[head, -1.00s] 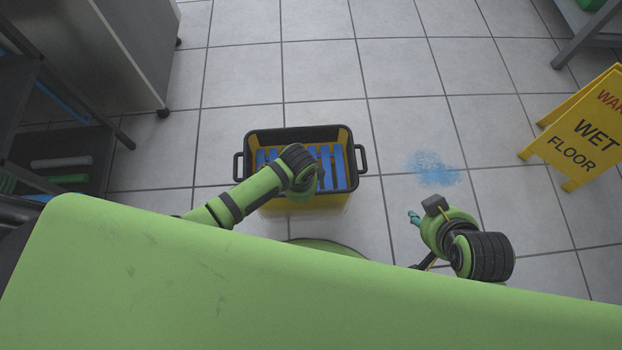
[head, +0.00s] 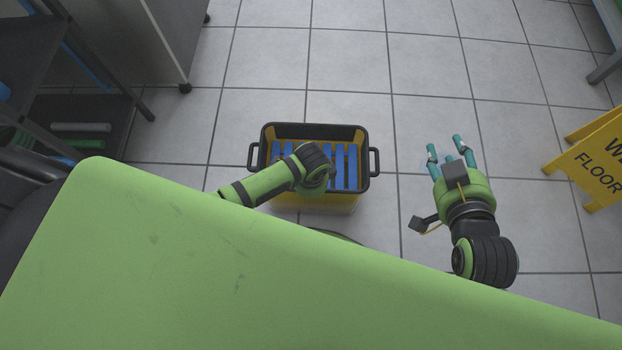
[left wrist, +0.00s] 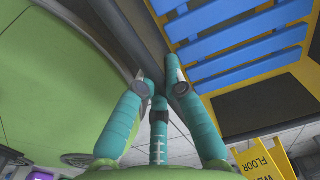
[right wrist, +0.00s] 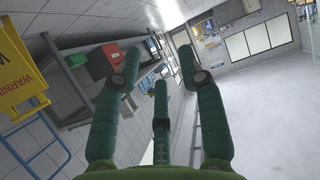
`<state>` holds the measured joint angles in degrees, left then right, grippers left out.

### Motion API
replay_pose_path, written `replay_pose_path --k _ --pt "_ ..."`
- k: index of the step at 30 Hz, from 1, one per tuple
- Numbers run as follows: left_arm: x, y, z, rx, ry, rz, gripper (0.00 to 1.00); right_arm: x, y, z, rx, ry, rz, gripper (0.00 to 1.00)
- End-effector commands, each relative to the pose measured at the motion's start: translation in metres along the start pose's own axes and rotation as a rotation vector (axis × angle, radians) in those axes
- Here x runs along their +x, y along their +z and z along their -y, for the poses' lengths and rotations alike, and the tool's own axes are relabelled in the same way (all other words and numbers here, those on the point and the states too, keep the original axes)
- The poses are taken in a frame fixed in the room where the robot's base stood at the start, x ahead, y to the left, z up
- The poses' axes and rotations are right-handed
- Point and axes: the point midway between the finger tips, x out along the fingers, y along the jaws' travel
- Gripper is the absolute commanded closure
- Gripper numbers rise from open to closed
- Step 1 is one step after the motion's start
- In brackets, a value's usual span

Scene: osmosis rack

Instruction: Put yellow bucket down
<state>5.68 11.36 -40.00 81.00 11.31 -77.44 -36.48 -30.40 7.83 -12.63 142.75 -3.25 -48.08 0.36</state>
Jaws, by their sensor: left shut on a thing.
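The yellow bucket (head: 318,201) has a black rim, two side handles and a blue slatted insert; it is upright over the tiled floor. I cannot tell whether its base touches the floor. My left gripper (left wrist: 157,85) is shut on the bucket's near black rim, and the blue slats show beside it in the left wrist view. In the head view my left wrist hides the fingers and part of the insert. My right gripper (head: 449,142) is open and empty, to the right of the bucket, fingers spread.
A yellow wet floor sign (head: 598,165) stands at the right. A dark shelf rack (head: 85,110) and a grey cabinet (head: 135,30) are at the left. The tiled floor (head: 350,70) beyond the bucket is clear.

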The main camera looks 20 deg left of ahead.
Motion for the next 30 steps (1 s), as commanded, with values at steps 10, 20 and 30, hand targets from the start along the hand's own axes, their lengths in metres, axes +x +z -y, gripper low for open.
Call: replay_pose_path --k 10,20,30 --pt "0.009 -0.003 0.003 0.000 -0.010 -0.007 1.00 -0.001 -0.042 0.009 -0.012 -0.017 -0.213 0.60" --pt "0.009 -0.003 0.003 0.000 -0.009 -0.007 1.00 -0.002 -0.044 0.009 -0.012 -0.017 -0.220 0.60" --pt "0.013 -0.001 0.000 0.000 -0.001 -0.002 0.66 -0.002 -0.047 0.010 -0.012 -0.019 -0.239 0.60"
